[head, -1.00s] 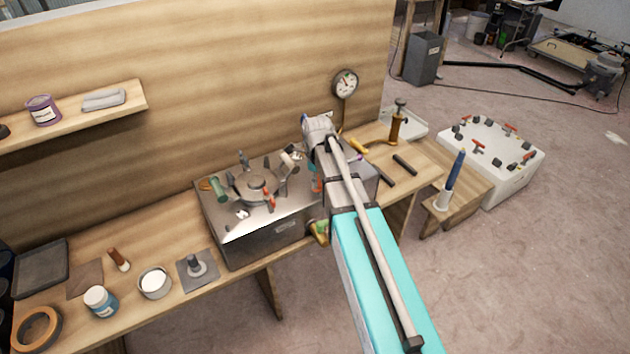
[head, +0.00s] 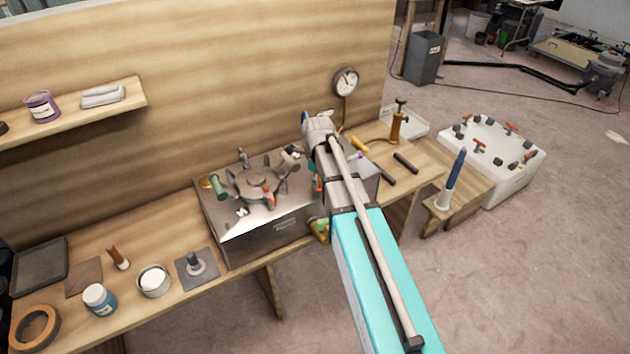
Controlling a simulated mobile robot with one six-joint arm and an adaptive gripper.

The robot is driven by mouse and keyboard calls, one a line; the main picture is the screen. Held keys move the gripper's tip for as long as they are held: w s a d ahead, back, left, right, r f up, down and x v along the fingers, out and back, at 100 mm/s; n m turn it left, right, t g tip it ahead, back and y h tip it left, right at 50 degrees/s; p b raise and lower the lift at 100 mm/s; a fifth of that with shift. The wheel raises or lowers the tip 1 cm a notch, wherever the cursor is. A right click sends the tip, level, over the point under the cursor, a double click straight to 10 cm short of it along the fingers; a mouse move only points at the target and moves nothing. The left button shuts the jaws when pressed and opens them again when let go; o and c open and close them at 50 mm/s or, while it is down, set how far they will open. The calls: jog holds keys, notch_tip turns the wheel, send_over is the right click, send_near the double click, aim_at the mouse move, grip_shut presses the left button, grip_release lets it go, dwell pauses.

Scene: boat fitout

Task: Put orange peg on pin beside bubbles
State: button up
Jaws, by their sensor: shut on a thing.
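A steel box (head: 280,235) on the bench carries a round fitting (head: 257,187) with several stubby arms and pins around it. Pale, shiny spots that may be bubbles (head: 242,211) show on the box top at its front left. One orange peg (head: 269,199) stands at the front of the fitting. My gripper (head: 317,172) points down at the right of the box top, largely hidden behind my own arm. A small orange-red piece (head: 316,183) shows at its tip; the gripper is shut on it. Its contact with the box is hidden.
A dial gauge (head: 345,81) and brass pump (head: 397,124) are behind and to the right. Jars, a grey pin plate (head: 196,268) and a tape ring (head: 37,328) lie on the bench's left. A white tub (head: 520,180) with orange-handled fittings stands right.

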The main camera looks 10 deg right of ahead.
jog(key=shift+f+b, duration=0.8)
jog(key=shift+f, duration=0.05)
dwell(0.6)
dwell(0.4)
jog(key=o, duration=1)
jog(key=o, duration=0.4)
jog(key=shift+c, duration=0.2)
jog(key=shift+w, duration=0.1)
jog(key=shift+r, duration=0.15)
jog(key=shift+r+p, duration=4.15)
jog(key=shift+p, duration=0.15)
